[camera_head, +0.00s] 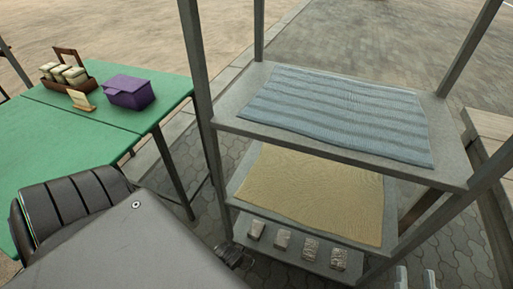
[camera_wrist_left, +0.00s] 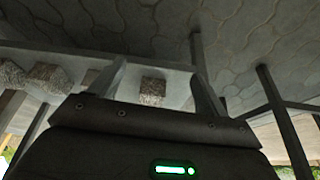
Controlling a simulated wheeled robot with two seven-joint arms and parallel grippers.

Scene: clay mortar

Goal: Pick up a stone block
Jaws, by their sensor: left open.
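Several rough grey stone blocks stand in a row on the bottom shelf (camera_head: 270,246) of a metal rack: a leftmost one (camera_head: 256,229), a second (camera_head: 282,240), a third (camera_head: 310,249) and a rightmost one (camera_head: 339,258). My left gripper (camera_head: 238,257) is at the left end of this shelf, mostly hidden behind my arm. In the left wrist view my left gripper (camera_wrist_left: 163,85) is open and empty, with one stone block (camera_wrist_left: 153,91) showing between its fingers; contact is not visible. My right gripper (camera_head: 416,277) shows two separated fingertips at the bottom right edge.
The rack's upper shelf (camera_head: 225,117) holds a blue striped cloth (camera_head: 340,110); the middle shelf holds a yellow cloth (camera_head: 315,193). Rack posts (camera_head: 202,85) flank the shelves. A green table (camera_head: 70,135) at left carries a purple box (camera_head: 130,92) and a jar caddy (camera_head: 66,76).

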